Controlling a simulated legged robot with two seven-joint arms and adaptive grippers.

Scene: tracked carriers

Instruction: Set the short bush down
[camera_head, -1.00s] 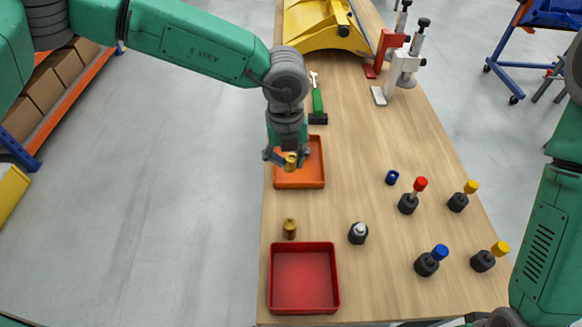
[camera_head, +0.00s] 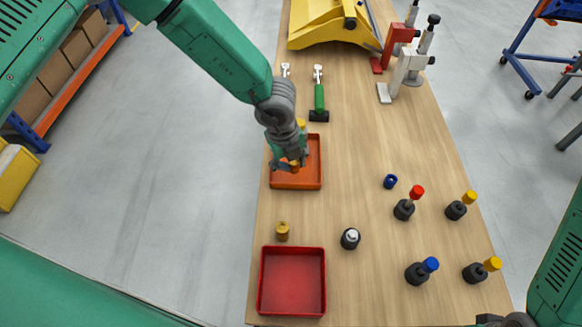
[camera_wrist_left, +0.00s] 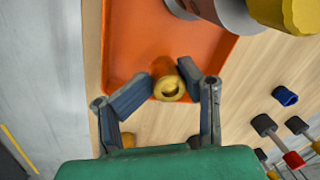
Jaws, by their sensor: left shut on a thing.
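My left gripper (camera_head: 291,164) is shut on the short bush (camera_wrist_left: 168,88), a small brass-coloured ring with a hole. It is low over the orange tray (camera_head: 296,183), inside its rim as seen in the head view. In the left wrist view the bush sits between the two finger pads, with the orange tray floor (camera_wrist_left: 135,40) behind it. I cannot tell whether the bush touches the floor. Another brass bush (camera_head: 282,232) stands on the table between the orange and red trays. Only my right arm shows, at the right edge; its fingers are out of view.
An empty red tray (camera_head: 292,282) is at the near end of the table. Dark-based pieces with red, yellow and blue tops stand to the right, beside a blue ring (camera_head: 390,181). A yellow-ended object (camera_head: 300,122) is partly hidden behind my gripper.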

